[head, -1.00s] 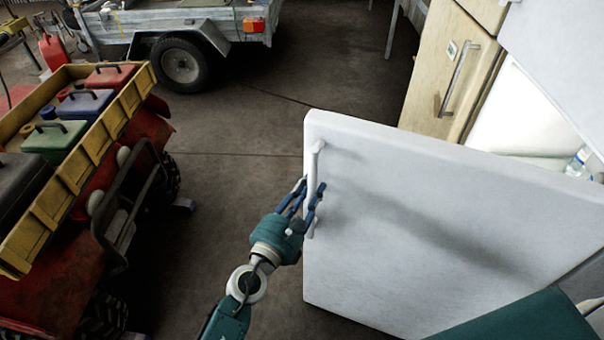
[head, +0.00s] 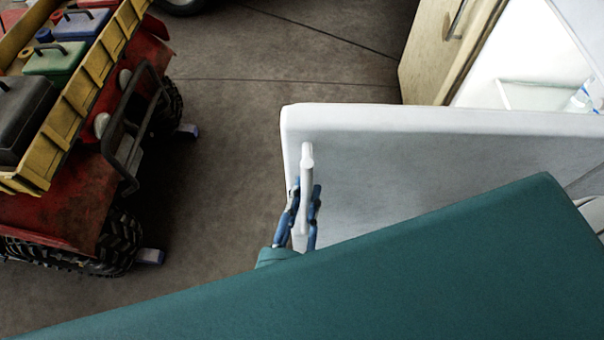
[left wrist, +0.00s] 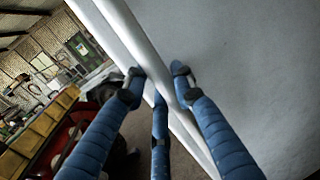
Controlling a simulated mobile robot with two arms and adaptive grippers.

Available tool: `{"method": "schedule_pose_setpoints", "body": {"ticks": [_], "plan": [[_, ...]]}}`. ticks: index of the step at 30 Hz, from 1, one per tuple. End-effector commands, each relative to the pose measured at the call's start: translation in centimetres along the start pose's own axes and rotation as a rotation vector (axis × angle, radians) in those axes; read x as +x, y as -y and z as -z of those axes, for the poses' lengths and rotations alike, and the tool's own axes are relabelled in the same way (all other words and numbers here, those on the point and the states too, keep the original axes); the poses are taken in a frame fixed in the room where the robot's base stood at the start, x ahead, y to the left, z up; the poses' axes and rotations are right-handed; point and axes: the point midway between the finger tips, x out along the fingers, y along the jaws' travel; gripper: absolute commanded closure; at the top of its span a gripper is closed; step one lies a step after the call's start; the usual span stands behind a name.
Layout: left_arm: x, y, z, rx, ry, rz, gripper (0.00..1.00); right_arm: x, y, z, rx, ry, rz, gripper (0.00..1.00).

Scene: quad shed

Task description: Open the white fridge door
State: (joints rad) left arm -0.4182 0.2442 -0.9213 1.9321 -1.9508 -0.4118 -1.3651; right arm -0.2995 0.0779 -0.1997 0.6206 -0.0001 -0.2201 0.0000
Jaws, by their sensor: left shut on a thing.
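The white fridge door (head: 430,150) stands swung open in the head view, with the white fridge interior (head: 540,75) showing behind it at the upper right. Its white bar handle (head: 306,165) is near the door's left edge. My left gripper (head: 304,200) is shut on the handle, its blue fingers on both sides of the bar. In the left wrist view the fingers (left wrist: 158,85) close around the handle (left wrist: 135,35) beside the door face (left wrist: 245,70). A teal part of my own body hides the lower door. My right gripper is not in view.
A red quad (head: 75,215) with a yellow rack (head: 90,85) of coloured cases stands at the left. A wooden cabinet (head: 435,55) is beside the fridge. Bare concrete floor (head: 230,130) lies between quad and door. A bottle (head: 580,98) shows inside the fridge.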

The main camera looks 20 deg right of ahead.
Motion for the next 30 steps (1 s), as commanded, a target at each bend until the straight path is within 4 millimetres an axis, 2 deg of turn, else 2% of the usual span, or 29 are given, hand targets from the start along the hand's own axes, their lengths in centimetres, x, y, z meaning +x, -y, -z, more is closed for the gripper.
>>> {"method": "schedule_pose_setpoints", "body": {"ticks": [6,18,19,21,30], "plan": [[-1.12,0.12,0.09,0.003,-0.001,-0.004,1.00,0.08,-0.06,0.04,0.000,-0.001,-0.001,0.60],[-1.22,0.11,0.10,0.003,-0.001,-0.005,1.00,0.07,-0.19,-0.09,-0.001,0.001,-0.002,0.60],[-1.22,0.10,0.10,0.003,-0.001,-0.005,0.69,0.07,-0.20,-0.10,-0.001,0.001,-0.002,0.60],[-1.22,0.14,0.10,0.003,-0.001,-0.005,0.57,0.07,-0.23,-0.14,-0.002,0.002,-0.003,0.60],[-1.33,0.28,0.08,0.002,-0.001,-0.001,0.57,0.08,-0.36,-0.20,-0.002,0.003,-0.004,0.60]]}}
